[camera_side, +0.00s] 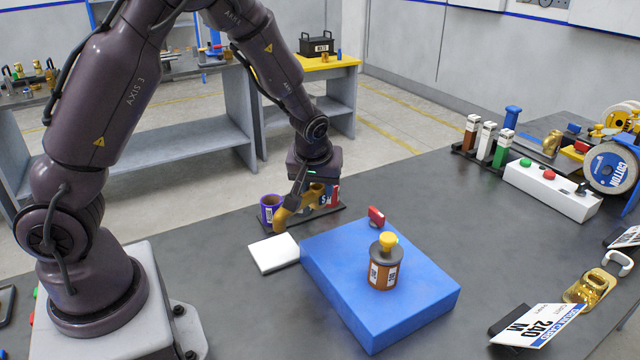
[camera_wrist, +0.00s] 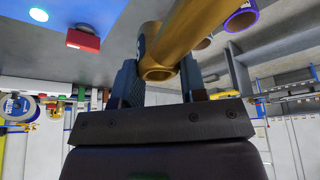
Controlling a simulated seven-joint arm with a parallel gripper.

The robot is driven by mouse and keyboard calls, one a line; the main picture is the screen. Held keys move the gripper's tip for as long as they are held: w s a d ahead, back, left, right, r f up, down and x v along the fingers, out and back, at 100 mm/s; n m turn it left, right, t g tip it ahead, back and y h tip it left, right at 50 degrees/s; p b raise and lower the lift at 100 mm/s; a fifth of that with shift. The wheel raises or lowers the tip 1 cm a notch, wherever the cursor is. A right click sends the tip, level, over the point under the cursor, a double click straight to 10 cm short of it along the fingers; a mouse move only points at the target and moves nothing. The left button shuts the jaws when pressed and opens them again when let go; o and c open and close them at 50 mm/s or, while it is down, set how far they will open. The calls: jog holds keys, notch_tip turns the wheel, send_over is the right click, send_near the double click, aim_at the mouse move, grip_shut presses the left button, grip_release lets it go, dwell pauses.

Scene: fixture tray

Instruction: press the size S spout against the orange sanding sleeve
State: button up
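My gripper (camera_side: 312,192) is shut on a brass-coloured spout (camera_side: 290,214), held above the dark rack behind the blue block. In the wrist view the spout (camera_wrist: 190,40) sits between both fingers, its round open end facing the camera. The orange-brown sleeve (camera_side: 377,276) with white labels stands upright on the blue block (camera_side: 330,275), under a grey cap and yellow knob (camera_side: 388,239). The spout is apart from this sleeve, to its left and farther back.
A purple sleeve (camera_side: 268,213) stands at the rack's left end. A white pad (camera_side: 274,254) lies left of the block. A white button panel (camera_side: 550,190) and a labelled disc (camera_side: 609,168) are at right.

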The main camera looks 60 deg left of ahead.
grip_shut()
jog(key=shift+w+a+f, duration=0.15)
jog(key=shift+a+f, duration=0.1)
jog(key=shift+f, duration=0.05)
jog(key=shift+w+d+f+n+g, duration=0.4)
jog(key=shift+f+n+g, duration=0.55)
jog(key=shift+n, duration=1.45)
jog(key=shift+w+d+f+n+g, duration=0.4)
jog(key=shift+f+n+g, duration=0.5)
jog(key=shift+n, duration=1.5)
jog(key=shift+w+d+f+n+g, duration=0.25)
jog(key=shift+w+f+n+g, duration=0.65)
jog(key=shift+n, duration=1.5)
